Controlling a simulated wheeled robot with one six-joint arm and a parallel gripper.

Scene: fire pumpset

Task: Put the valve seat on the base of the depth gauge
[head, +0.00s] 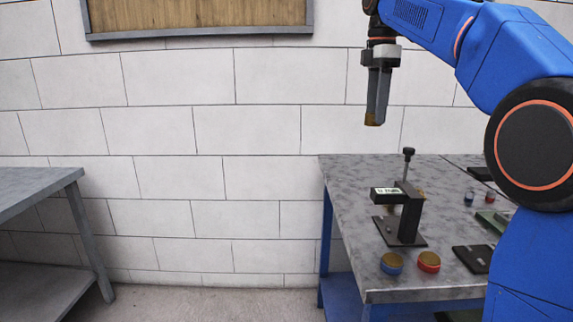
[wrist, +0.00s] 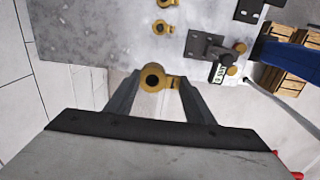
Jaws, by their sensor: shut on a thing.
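My gripper (head: 375,118) is raised above the table's back left part, fingers pointing down. It is shut on the valve seat, a small brass piece (head: 371,119). In the wrist view the valve seat (wrist: 153,76) is a brass ring with a dark hole and a short side lug, between the fingertips. The depth gauge (head: 409,215) stands on the table, below and slightly right of my gripper: a black stand with a small display and an upright plunger. Its flat black base (head: 383,229) looks empty. The gauge (wrist: 219,68) is right of the held piece in the wrist view.
Similar brass pieces (wrist: 163,27) lie on the table in the wrist view. Another table (head: 35,181) stands left.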

